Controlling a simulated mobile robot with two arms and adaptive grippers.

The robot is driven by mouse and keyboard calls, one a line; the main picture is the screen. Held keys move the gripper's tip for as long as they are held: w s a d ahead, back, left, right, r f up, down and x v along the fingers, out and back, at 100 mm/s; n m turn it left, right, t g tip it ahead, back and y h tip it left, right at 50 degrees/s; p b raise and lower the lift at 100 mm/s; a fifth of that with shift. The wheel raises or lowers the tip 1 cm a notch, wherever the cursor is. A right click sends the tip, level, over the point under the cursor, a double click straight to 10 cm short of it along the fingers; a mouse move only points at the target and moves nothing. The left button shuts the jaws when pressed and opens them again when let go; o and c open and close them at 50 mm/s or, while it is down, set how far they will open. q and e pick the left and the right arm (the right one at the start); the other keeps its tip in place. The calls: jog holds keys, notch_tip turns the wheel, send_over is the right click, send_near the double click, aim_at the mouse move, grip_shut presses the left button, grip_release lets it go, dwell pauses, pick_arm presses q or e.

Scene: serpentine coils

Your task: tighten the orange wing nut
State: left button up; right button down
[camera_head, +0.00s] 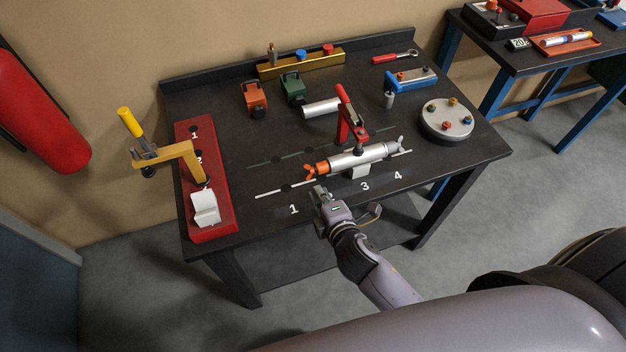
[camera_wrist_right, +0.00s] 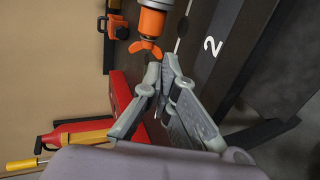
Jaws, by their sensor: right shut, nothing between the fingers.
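The orange wing nut (camera_head: 309,173) sits on the left end of a silver cylinder (camera_head: 358,157) with an orange collar, lying on the black workbench. It also shows in the right wrist view (camera_wrist_right: 146,48), just beyond my fingertips, its two wings spread. My right gripper (camera_head: 320,190) is just in front of the wing nut, near the bench's front edge. In the right wrist view its fingers (camera_wrist_right: 164,66) converge, shut and empty. Whether a fingertip touches a wing I cannot tell. My left gripper is not in view.
A red toggle clamp (camera_head: 350,122) stands behind the cylinder. A red base (camera_head: 210,226) with a yellow clamp (camera_head: 172,154) is at the left. A round plate with knobs (camera_head: 447,131) is at the right. The bench's front left surface is fairly clear.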

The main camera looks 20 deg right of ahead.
aim_at(312, 190)
jog(key=x, duration=0.4)
jog(key=shift+w+a+p, duration=0.1)
jog(key=shift+w+p, duration=0.15)
jog(key=shift+p, duration=0.15)
jog(key=shift+w+f, duration=0.25)
jog(key=shift+f+b, duration=0.25)
jog(key=shift+b, duration=0.75)
jog(key=shift+f+t+b, duration=0.1)
jog(key=shift+t+b, duration=0.7)
jog(key=shift+b, duration=0.8)
jog(key=shift+w+f+b, duration=0.1)
jog(key=shift+f+b, duration=0.05)
jog(key=shift+b, duration=0.25)
jog(key=shift+w+f, duration=0.3)
jog(key=shift+f, duration=0.1)
